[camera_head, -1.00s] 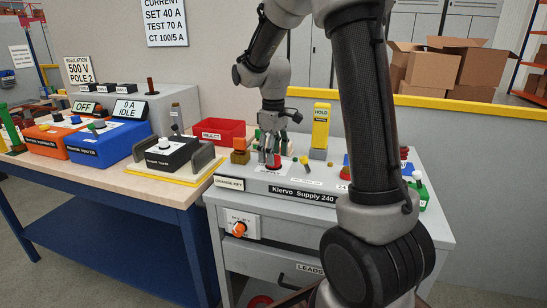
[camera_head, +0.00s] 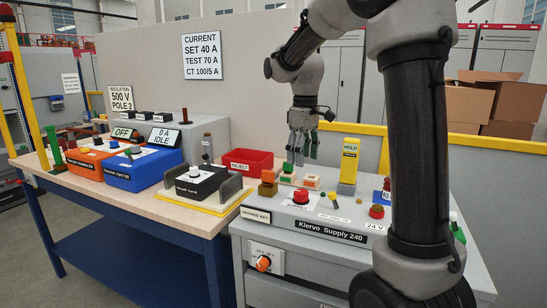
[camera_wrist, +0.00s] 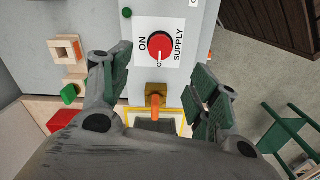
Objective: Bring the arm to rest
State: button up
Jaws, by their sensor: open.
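My gripper (camera_head: 300,150) hangs fingers down above the grey Klervo Supply 240 bench (camera_head: 335,236), clear of its top. In the wrist view my gripper (camera_wrist: 162,85) is open, its two dark fingers wide apart with nothing held between them. A red supply knob (camera_head: 301,197) sits below it on the bench; it also shows in the wrist view (camera_wrist: 161,46), beyond the fingertips, on a white plate marked ON. An orange-brown piece (camera_wrist: 155,103) lies between the fingers in that picture, apart from both. My arm is bent, its large links filling the right of the head view.
A red reject bin (camera_head: 247,162) and a yellow HOLD post (camera_head: 349,165) stand near the gripper. A black unit (camera_head: 194,187) and a blue unit (camera_head: 140,168) stand on the left table. Cardboard boxes (camera_head: 490,103) are behind the yellow-topped barrier. Air above the bench is free.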

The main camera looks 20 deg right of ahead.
jog(key=s+m+t, duration=0.4)
jog(key=s+m, duration=0.2)
jog(key=s, duration=1.9)
jog(key=shift+s+r, duration=0.25)
jog(key=shift+s, duration=0.1)
